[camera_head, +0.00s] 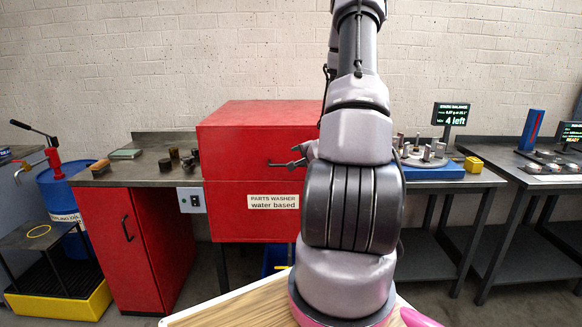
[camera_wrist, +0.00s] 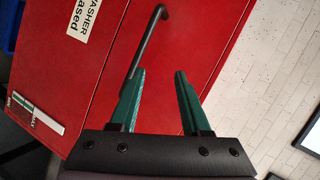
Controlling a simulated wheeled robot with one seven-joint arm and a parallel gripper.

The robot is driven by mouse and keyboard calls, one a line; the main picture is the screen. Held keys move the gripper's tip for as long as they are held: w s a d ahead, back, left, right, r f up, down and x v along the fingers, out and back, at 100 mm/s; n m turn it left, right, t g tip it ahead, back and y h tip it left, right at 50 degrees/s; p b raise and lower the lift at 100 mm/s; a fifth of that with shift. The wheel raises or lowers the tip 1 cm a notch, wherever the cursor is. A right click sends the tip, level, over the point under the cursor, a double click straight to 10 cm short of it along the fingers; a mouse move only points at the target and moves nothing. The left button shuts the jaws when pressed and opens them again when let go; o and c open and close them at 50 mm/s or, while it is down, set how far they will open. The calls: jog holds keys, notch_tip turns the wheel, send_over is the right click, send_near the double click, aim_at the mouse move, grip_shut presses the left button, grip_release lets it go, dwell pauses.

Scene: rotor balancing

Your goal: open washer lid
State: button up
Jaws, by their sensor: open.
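The red parts washer (camera_head: 240,225) stands against the wall, labelled "PARTS WASHER water based". Its red lid (camera_head: 258,135) is down, with a seam above the label. A dark bar handle (camera_head: 278,164) is on the lid's front; the bar also shows in the wrist view (camera_wrist: 148,42). My gripper (camera_wrist: 160,74) is open and empty, with green fingers pointing at the lid front. The handle's near end is by the left fingertip, and the bar is not clearly between the fingers. I cannot tell whether they touch. In the head view my arm hides the lid's right side.
A bench with a red cabinet (camera_head: 120,240) and a grey switch box (camera_head: 191,200) adjoin the washer on the left. A blue drum (camera_head: 60,195) stands further left. On the right are a balancing bench with a screen (camera_head: 450,114) and a yellow block (camera_head: 473,164).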

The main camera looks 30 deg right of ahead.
notch_tip(320, 180, down, 5)
jog(key=s+m+t, duration=0.2)
jog(key=m, duration=0.1)
jog(key=x, duration=1)
jog(key=shift+w+d, duration=0.15)
jog(key=shift+w, duration=0.05)
grip_shut()
jog(key=shift+f, duration=0.1)
dwell(0.8)
